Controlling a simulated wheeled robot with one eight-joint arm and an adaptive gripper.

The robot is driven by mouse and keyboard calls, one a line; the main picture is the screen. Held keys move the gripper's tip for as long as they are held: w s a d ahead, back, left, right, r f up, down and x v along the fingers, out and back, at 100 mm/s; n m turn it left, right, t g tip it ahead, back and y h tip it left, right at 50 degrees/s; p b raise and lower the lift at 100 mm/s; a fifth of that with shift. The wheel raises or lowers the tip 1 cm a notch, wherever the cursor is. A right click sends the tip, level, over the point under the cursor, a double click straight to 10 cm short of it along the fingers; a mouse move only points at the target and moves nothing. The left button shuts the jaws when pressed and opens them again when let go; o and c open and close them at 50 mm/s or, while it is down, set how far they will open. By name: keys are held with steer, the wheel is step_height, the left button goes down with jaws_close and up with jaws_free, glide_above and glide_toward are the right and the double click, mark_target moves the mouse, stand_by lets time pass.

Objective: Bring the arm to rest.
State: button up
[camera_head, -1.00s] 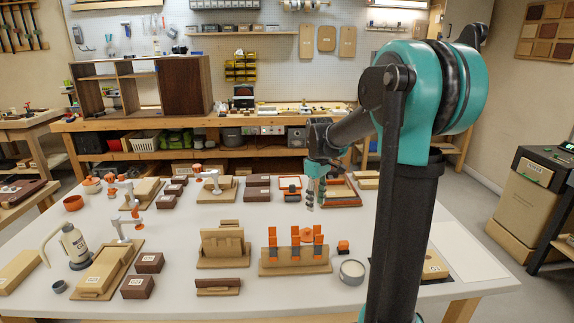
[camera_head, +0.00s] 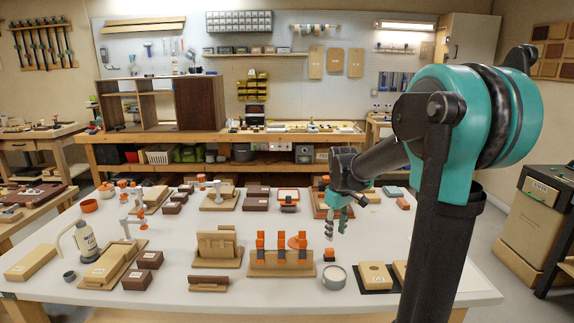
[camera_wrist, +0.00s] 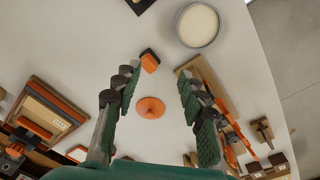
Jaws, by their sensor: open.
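My gripper (camera_head: 337,222) hangs from my dark and teal arm (camera_head: 385,155) above the right half of the white table. Its fingers point down and are apart, with nothing between them. In the wrist view my gripper (camera_wrist: 158,82) is also open and empty. Beyond and below its fingers are a small orange and black block (camera_wrist: 149,60) and an orange disc (camera_wrist: 151,107). The head view does not clearly show the gap between the fingertips and the table.
Near the gripper stand a wooden rack with orange clips (camera_head: 282,265), a round tin (camera_head: 334,278) and a small orange block (camera_head: 329,255). A black pad with wooden pieces (camera_head: 377,277) lies to the right. The white table (camera_head: 390,225) has bare room right of the gripper.

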steer(key=s+d+f+m+t, duration=0.1)
steer(key=s+f+m, duration=0.1)
steer(key=s, duration=0.4)
steer(key=s+d+f+m+t, duration=0.1)
steer(key=s+f+m, duration=0.2)
steer(key=s+f, duration=0.2)
steer(key=s+d+f+m+t, duration=0.1)
steer(key=s+f, duration=0.3)
steer(key=s, duration=0.5)
steer(key=shift+m+t, duration=0.3)
steer(key=shift+m, duration=0.6)
